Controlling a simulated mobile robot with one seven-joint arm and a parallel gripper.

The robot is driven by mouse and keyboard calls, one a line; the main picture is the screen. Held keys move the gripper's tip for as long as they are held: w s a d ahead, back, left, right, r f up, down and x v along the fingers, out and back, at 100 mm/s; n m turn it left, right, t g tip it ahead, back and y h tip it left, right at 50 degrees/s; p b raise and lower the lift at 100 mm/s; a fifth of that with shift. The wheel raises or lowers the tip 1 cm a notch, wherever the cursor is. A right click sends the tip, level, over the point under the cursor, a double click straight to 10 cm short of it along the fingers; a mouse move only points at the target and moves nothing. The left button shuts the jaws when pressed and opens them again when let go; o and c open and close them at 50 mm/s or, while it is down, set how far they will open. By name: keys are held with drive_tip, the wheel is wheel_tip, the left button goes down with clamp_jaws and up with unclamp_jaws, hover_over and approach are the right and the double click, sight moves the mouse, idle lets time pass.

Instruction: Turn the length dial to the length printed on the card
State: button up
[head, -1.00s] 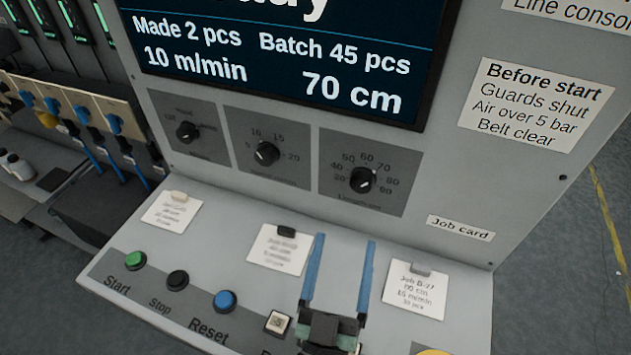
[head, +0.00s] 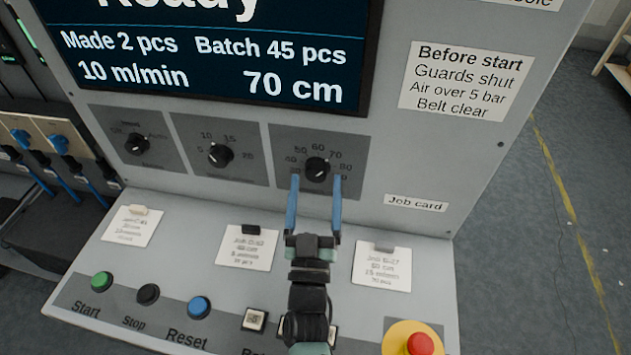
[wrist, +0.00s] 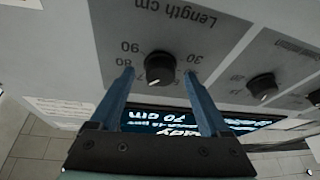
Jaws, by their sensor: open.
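The length dial (head: 317,168) is a black knob on the right grey panel, with a scale around it; in the wrist view (wrist: 160,67) it appears upside down under the "Length cm" label. The screen (head: 215,60) reads 70 cm. My gripper (head: 315,182) is open, its two blue fingers pointing at the dial. In the wrist view the fingertips (wrist: 159,74) lie either side of the knob's outline; contact cannot be told. The card (head: 383,268) nearest the "Job card" label (head: 416,203) reads Job B-27; its length figure is too blurred to read surely.
Two other cards (head: 131,226) (head: 248,248) lie left on the sloping desk. A speed dial (head: 220,155) and a mode dial (head: 137,143) sit left of the length dial. Start (head: 102,281), Stop (head: 148,293) and Reset (head: 199,306) buttons and a red emergency button (head: 420,343) line the front.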

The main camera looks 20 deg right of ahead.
drive_tip(key=shift+w+d+r, duration=0.2)
drive_tip(key=shift+w, duration=0.2)
clamp_jaws()
